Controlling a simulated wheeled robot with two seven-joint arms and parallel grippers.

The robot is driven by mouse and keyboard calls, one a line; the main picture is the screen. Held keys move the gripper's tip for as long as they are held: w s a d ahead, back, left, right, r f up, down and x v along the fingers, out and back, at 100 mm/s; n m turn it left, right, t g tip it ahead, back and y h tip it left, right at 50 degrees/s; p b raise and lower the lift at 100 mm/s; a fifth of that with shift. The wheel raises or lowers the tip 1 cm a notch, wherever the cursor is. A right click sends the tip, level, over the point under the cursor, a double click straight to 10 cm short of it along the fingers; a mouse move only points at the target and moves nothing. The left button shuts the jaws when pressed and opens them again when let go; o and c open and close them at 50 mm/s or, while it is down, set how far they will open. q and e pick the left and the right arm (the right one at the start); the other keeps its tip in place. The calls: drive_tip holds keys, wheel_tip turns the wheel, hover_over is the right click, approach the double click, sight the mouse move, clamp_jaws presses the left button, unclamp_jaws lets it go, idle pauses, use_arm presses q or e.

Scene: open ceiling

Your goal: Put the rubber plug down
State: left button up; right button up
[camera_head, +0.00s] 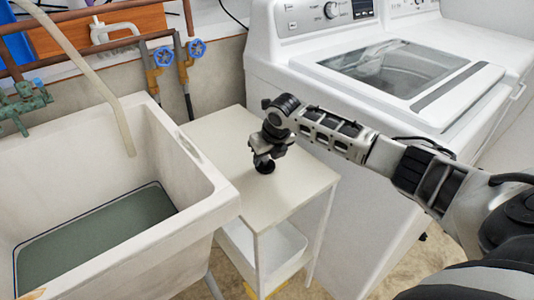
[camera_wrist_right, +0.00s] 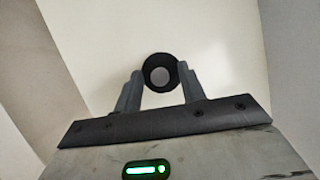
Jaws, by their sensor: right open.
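The black rubber plug (camera_head: 265,167) stands on the small white side table (camera_head: 225,133), under the tips of my right gripper (camera_head: 266,157). In the right wrist view the plug (camera_wrist_right: 160,72) shows as a dark ring with a grey round middle, at the tips of the two fingers of my right gripper (camera_wrist_right: 157,92). The fingers are open, one on each side of the plug. Whether they touch it is hard to tell. My left gripper is not in view.
A utility sink (camera_head: 196,157) with grey-green water (camera_head: 95,235) stands left of the table. A white washing machine (camera_head: 385,105) stands behind and to the right. Blue-handled valves (camera_head: 164,57) are on the back wall. The tabletop around the plug is clear.

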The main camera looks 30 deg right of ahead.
use_arm(q)
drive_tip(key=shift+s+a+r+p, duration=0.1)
drive_tip(key=shift+p, duration=0.55)
use_arm(e)
drive_tip(key=v, duration=1.2)
